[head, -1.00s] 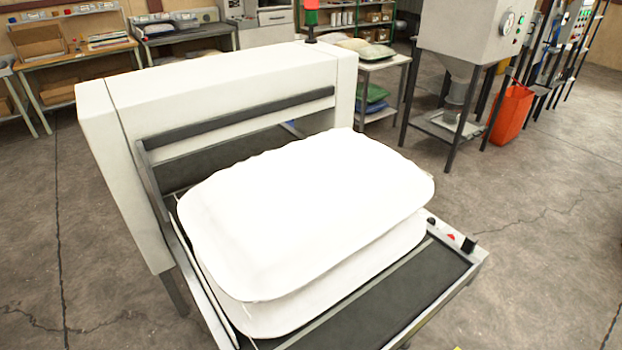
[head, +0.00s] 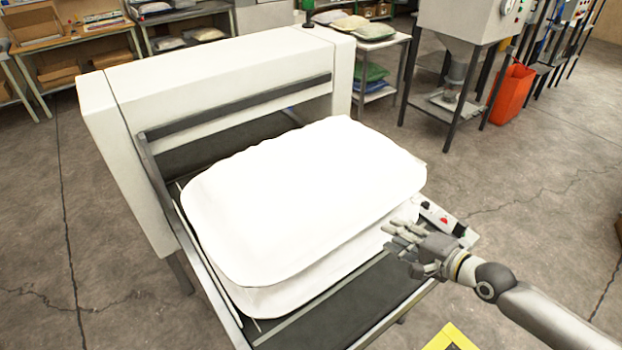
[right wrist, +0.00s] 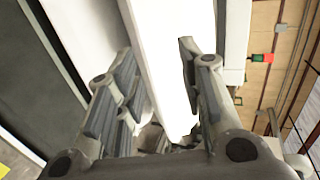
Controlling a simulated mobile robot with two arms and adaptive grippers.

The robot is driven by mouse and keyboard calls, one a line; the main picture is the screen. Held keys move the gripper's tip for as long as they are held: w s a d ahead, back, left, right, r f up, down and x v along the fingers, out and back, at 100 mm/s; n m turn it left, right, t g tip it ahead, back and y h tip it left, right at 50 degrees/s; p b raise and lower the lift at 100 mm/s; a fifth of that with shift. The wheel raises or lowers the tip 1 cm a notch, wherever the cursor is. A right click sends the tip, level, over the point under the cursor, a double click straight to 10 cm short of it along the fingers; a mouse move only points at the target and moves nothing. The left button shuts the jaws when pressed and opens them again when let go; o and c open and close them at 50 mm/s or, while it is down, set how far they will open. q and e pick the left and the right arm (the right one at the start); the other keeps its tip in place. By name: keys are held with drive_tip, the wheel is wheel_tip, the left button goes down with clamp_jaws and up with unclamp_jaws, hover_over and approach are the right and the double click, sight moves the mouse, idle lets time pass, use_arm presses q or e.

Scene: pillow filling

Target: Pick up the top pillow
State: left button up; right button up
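Two white pillows lie stacked on the dark conveyor bed in front of the white machine. The top pillow (head: 305,195) covers most of the bottom pillow (head: 330,275), whose front and right edges show below it. My right gripper (head: 398,238) is at the right side of the stack, close to the pillows' right edges. In the right wrist view its fingers (right wrist: 160,90) are spread, with a white pillow edge (right wrist: 165,60) between them. I cannot tell whether they touch it. My left gripper is not in view.
The white machine (head: 215,85) stands behind the pillows. The conveyor bed (head: 375,300) has a bare strip in front, and a control strip with a red button (head: 442,218) at its right. A side table with sacks (head: 385,45) stands behind right. Open floor lies to the right.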

sight(366, 230)
drive_tip(key=w+a+f+b, duration=0.1)
drive_tip(key=w+f+b, duration=0.1)
drive_tip(key=w+a+f+b, duration=0.4)
drive_tip(key=shift+w+a+f, duration=0.1)
drive_tip(key=shift+w, duration=0.25)
drive_tip(key=shift+b+x, duration=0.45)
drive_tip(key=shift+x, duration=0.5)
clamp_jaws()
